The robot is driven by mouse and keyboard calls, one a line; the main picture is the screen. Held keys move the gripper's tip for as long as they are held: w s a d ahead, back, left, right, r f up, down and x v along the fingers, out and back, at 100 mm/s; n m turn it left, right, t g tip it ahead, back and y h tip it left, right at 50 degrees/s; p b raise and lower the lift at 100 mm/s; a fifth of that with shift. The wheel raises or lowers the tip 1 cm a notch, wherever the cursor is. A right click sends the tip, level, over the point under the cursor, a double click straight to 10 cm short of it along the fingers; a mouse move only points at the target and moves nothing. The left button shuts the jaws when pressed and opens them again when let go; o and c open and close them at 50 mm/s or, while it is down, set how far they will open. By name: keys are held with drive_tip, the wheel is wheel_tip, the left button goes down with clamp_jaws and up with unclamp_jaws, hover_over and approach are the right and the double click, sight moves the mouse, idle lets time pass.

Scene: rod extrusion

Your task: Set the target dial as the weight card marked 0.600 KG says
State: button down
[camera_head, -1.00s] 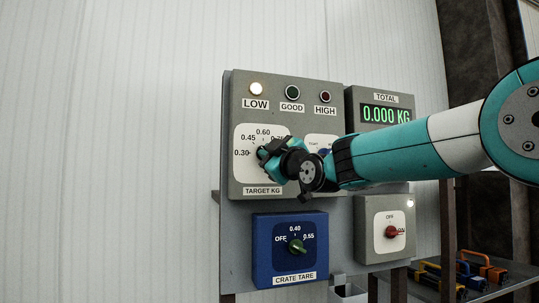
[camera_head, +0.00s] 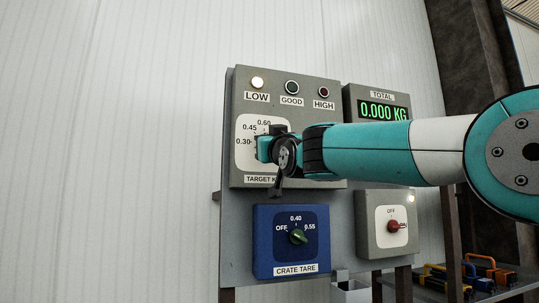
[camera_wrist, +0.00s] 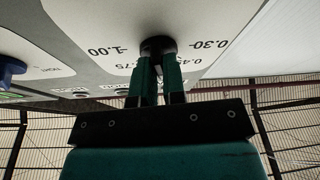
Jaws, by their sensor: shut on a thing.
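The target dial has a white plate (camera_head: 243,165) marked TARGET KG, with 0.30, 0.45 and 0.60 showing in the head view. My gripper (camera_head: 264,148) is at this dial and covers its knob and right side. In the wrist view my gripper (camera_wrist: 158,75) is shut on the dark target knob (camera_wrist: 157,45), with the scale upside down around it. Marks 0.30 and 1.00 show on either side of the knob. The knob's pointer is hidden, so its setting cannot be told. The 0.600 KG weight card is not in view.
The LOW lamp (camera_head: 257,82) is lit; GOOD and HIGH are dark. The TOTAL display (camera_head: 383,111) reads 0.000 KG. A blue knob (camera_wrist: 10,68) lies beside the target dial.

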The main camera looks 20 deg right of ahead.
drive_tip(key=shift+a+f+m+h+b, duration=0.1)
drive_tip(key=shift+m+h+b, duration=0.5)
drive_tip(key=shift+m, duration=0.6)
drive_tip(key=c, duration=1.2)
unclamp_jaws()
drive_tip(key=b+v, duration=0.9)
drive_tip(key=v, duration=0.8)
drive_tip(key=shift+s, duration=0.15)
drive_tip(key=shift+a, duration=0.1)
